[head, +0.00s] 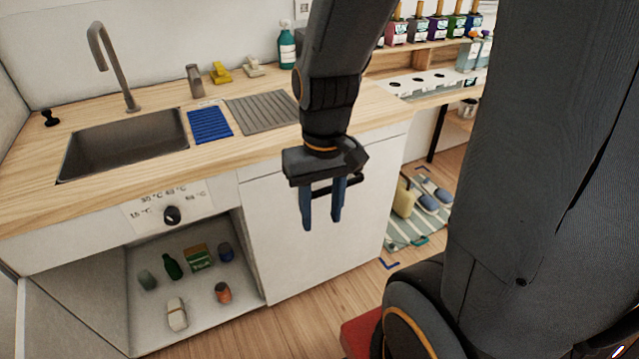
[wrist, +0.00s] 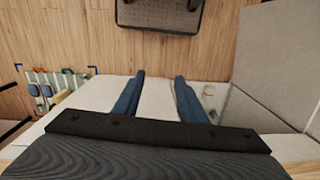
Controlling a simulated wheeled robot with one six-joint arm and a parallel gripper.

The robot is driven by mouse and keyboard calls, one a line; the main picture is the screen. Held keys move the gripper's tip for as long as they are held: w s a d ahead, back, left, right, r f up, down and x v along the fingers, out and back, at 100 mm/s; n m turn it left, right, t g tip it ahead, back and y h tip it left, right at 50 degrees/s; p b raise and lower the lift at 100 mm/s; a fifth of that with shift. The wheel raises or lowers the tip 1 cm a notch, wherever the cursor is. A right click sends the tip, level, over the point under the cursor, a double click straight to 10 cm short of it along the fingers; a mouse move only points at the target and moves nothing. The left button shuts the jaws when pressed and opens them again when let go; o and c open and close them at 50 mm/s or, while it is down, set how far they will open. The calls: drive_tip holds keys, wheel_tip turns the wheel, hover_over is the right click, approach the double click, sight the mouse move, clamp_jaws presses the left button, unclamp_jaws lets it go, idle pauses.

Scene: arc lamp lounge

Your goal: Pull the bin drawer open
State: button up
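The bin drawer appears to be the plain white front panel (head: 275,235) under the wooden counter, right of the open compartment. It looks flush with the cabinet. My gripper (head: 322,222) hangs in front of its upper right part, blue fingers pointing down and spread apart, with nothing between them. A thin dark bar (head: 351,184) shows by the fingers; I cannot tell whether it is a handle or part of my gripper. In the wrist view my fingers (wrist: 160,92) are also apart, over the white front (wrist: 155,100). The gap between fingers and panel is unclear.
The open compartment (head: 140,315) at left holds several bottles and cans. Above are a sink (head: 125,140) and a dial (head: 172,215). A striped mat (head: 408,232) with slippers lies at right.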

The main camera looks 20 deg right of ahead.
drive_tip(key=w+d+f+m+y+b, duration=0.3)
drive_tip(key=w+f+y+b, duration=0.2)
drive_tip(key=f, duration=0.2)
drive_tip(key=w+d+f+m+y+b, duration=0.3)
drive_tip(key=w+f+y+b, duration=0.1)
drive_tip(key=f+y+b, duration=0.15)
drive_tip(key=w+d+f+m+t+y+b, duration=0.1)
drive_tip(key=w+d+f+m+t+b, duration=0.15)
drive_tip(key=w+d+t, duration=0.45)
drive_tip(key=w+d+f+m+t+b, duration=0.1)
drive_tip(key=w+d+f+t+b, duration=0.2)
drive_tip(key=d, duration=0.6)
drive_tip(key=shift+t, duration=0.7)
drive_tip(key=x, duration=0.6)
drive_tip(key=shift+w+a+r+b, duration=0.1)
drive_tip(key=shift+a+b, duration=0.3)
drive_tip(key=shift+a, duration=0.1)
clamp_jaws()
